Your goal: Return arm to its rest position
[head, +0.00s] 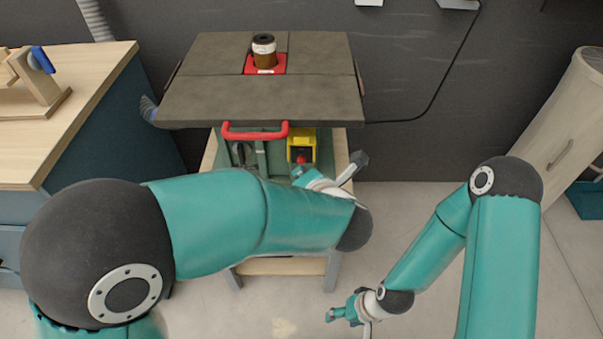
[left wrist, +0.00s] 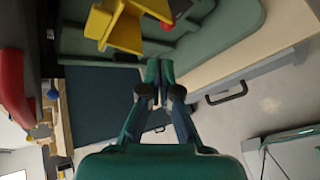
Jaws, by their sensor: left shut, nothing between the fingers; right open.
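My left arm reaches across the head view, and its left gripper (head: 299,171) is by the front of the machine table, just below the yellow switch box (head: 302,143). In the left wrist view the left gripper (left wrist: 160,65) is shut and empty, its fingertips just below the yellow box (left wrist: 122,28). I cannot tell whether they touch it. My right gripper (head: 334,314) hangs low over the floor at the lower middle of the head view. It is open, with nothing seen in it.
The machine table (head: 200,95) has a dark top, a red front handle (head: 255,131) and a red plate (head: 280,68) holding a brown and black jar-like part (head: 264,52). A wooden bench (head: 70,110) stands left. A beige cabinet (head: 565,130) stands right. Floor between is clear.

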